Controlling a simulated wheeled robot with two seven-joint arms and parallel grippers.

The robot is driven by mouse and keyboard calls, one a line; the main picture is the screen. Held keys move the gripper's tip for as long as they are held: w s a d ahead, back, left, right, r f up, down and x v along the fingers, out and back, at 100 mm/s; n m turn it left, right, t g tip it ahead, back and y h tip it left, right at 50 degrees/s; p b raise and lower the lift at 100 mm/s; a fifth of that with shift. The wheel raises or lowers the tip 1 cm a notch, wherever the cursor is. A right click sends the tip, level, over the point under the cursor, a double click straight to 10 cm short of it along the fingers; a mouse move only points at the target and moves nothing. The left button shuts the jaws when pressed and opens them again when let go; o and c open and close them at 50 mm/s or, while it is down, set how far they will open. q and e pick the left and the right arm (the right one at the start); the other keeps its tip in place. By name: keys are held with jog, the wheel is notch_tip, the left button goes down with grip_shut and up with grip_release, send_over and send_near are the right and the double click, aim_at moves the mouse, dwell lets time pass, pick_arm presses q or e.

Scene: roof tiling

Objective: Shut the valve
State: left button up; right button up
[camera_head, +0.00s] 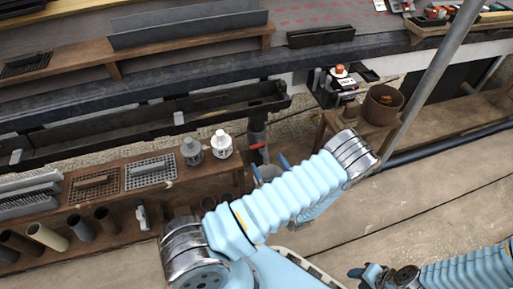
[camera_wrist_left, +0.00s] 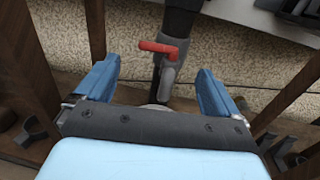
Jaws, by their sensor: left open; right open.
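The valve (camera_head: 258,146) has a red lever and sits on a dark vertical downpipe (camera_head: 257,126) below the gutter. In the left wrist view the red lever (camera_wrist_left: 158,47) points left, crosswise to the pipe, from a grey valve body (camera_wrist_left: 168,68). My left gripper (camera_head: 271,166) is open just in front of and below the valve in the head view. In the left wrist view its blue fingers (camera_wrist_left: 158,70) stand apart on either side of the pipe, with the lever beyond the tips and not touched. My right gripper (camera_head: 364,271) is low at the bottom right, open and away from the valve.
A black gutter (camera_head: 150,125) runs above the valve. A wooden shelf (camera_head: 75,206) left of it holds grates, two white-grey fittings (camera_head: 206,146) and pipe pieces. A brown pot (camera_head: 382,104) stands on a wooden stand to the right. A grey pole (camera_head: 440,70) slants nearby.

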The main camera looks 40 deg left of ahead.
aim_at(258, 146)
pick_arm(q)
jog(key=b+x, duration=0.1)
jog(key=x, duration=0.8)
jog(key=shift+w+a, duration=0.1)
jog(key=shift+a, duration=0.15)
